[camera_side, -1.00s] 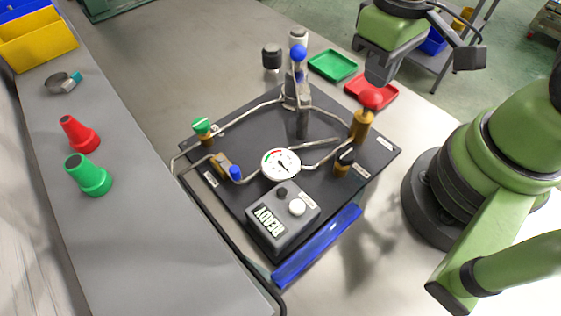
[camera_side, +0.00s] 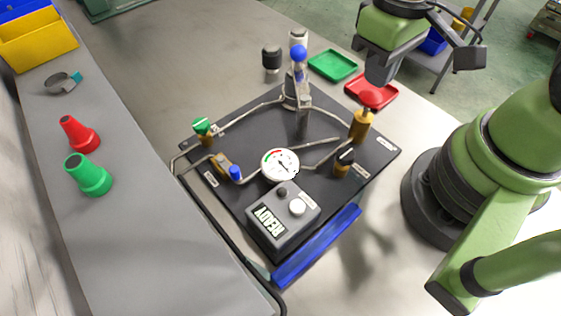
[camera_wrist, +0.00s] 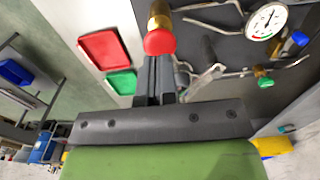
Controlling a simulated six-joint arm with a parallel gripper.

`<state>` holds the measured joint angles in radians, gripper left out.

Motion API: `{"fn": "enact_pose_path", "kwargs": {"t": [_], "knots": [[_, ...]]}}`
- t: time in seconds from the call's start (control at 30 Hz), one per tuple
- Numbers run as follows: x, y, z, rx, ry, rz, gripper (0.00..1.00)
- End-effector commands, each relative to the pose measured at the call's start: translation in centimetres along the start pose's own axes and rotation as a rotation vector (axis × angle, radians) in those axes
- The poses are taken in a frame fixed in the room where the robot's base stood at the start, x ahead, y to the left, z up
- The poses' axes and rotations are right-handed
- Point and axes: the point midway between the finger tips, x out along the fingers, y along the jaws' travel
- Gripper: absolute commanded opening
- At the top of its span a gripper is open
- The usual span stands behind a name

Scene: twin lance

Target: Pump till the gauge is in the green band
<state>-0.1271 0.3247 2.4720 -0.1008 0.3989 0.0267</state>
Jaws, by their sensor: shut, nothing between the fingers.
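The round white gauge (camera_side: 280,165) stands in the middle of the dark panel (camera_side: 240,130). It has red and green marks and a dark needle, which seems to point to the lower right in the side view, away from the coloured marks. It also shows in the wrist view (camera_wrist: 267,20). A blue ball (camera_side: 298,53) tops an upright metal part at the back of the panel. A red knob (camera_side: 370,100) sits on a brass body (camera_side: 361,125) at the right. My gripper (camera_side: 380,76) is shut and empty, close above the red knob; contact is unclear. Its fingers (camera_wrist: 155,78) show in the wrist view.
Green (camera_side: 333,64) and red (camera_side: 385,94) trays lie behind. Two cones (camera_side: 88,175) stand on the left shelf.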

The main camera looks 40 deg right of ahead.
Motion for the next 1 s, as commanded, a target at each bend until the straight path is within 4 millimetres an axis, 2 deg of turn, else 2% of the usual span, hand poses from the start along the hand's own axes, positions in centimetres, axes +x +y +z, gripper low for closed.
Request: {"fn": "enact_pose_path", "kwargs": {"t": [0.5,1.0], "knots": [[0.1,0.0,0.0,0.0,-0.001,0.0,0.0],[2.0,0.0,0.0,-0.001,-0.002,0.0,0.0]]}}
